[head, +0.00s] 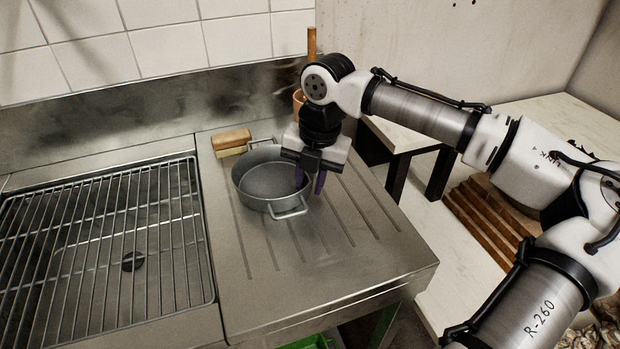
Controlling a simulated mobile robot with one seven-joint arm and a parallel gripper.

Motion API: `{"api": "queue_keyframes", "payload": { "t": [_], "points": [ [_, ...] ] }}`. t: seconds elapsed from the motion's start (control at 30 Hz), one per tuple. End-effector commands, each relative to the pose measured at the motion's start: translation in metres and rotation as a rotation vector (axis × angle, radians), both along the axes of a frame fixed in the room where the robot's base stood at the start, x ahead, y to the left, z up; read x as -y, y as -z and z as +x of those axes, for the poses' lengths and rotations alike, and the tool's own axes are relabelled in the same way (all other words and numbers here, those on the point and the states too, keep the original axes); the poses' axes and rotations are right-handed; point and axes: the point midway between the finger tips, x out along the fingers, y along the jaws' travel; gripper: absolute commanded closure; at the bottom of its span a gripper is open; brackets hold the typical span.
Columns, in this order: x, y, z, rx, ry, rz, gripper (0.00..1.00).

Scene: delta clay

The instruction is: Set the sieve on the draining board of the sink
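A round grey metal vessel (268,180) with two loop handles stands upright on the ribbed draining board (265,295) of the sink. It is the only thing here that could be the sieve; I cannot make out holes in it. My gripper (310,186) points down at the vessel's right rim, its purple fingers apart. The left finger appears inside the rim and the right finger outside it. My gripper hides part of the right rim, and I cannot tell whether the fingers touch it. The sink basin (205,240) lies to the left under a wire rack.
A brown and cream block (231,141) lies behind the vessel. A terracotta-coloured pot (298,100) and an upright wooden stick (311,44) stand behind my gripper. The front of the draining board is clear. A wooden slatted thing (484,222) lies to the right.

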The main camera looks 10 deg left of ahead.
Motion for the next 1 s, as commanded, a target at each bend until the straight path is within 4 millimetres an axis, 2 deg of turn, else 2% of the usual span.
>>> {"api": "queue_keyframes", "payload": {
  "t": [0.17, 0.4, 0.6, 0.77, 1.0],
  "points": [
    [0.003, -0.024, 0.001, 0.001, 0.001, 0.002, 0.76],
    [0.010, -0.077, 0.000, 0.000, -0.001, 0.003, 0.76],
    [0.014, -0.109, 0.000, 0.000, -0.001, 0.001, 0.76],
    [0.017, -0.119, 0.000, -0.001, 0.000, -0.001, 0.76],
    [0.017, -0.121, 0.000, -0.001, 0.000, -0.001, 0.76]
  ]
}}
